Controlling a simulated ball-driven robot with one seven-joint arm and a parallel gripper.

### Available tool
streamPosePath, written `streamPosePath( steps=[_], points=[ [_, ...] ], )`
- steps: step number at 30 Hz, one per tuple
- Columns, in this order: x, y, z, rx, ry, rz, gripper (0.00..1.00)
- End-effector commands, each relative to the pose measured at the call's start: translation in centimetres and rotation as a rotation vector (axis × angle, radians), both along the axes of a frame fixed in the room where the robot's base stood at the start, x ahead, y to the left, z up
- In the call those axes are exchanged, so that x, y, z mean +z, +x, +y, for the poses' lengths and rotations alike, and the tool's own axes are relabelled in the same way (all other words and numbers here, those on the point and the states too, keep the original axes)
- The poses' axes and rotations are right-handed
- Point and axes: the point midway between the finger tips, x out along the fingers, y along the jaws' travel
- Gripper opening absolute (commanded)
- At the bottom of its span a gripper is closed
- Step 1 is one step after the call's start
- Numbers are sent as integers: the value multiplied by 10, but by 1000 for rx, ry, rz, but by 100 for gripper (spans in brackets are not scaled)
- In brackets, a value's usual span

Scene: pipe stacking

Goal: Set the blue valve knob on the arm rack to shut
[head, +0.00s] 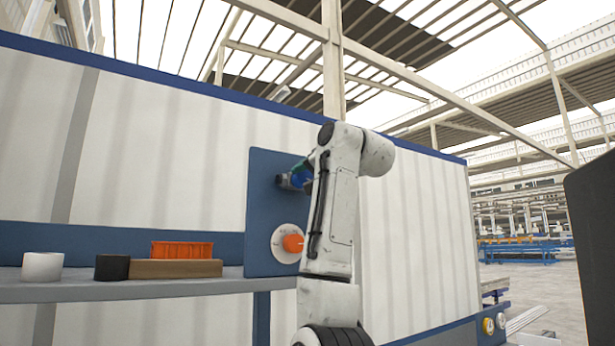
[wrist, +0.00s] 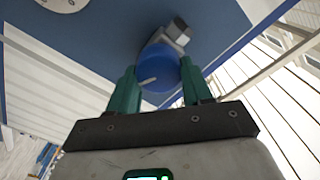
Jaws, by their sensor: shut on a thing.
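The blue valve knob (wrist: 158,72) is round with a pale pointer mark and sits on a grey valve body (wrist: 177,32) on the blue panel. My gripper (wrist: 160,92) has green fingers, one on each side of the knob, and is shut on it. The mark's setting cannot be read from here.
An orange knob (head: 293,243) on a white dial is below on the same panel. A shelf (head: 120,291) at left holds a white cup (head: 42,267), a black cylinder (head: 112,268) and an orange bin (head: 182,250) on a wooden block (head: 175,269). A dark panel (head: 595,240) stands at right.

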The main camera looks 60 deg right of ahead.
Motion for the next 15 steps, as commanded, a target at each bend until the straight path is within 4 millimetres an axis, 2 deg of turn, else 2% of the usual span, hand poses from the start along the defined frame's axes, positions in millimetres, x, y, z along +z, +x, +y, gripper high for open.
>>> streamPosePath(
  steps=[15],
  points=[
    [-1,2,0,5,418,-257,19]
  ],
)
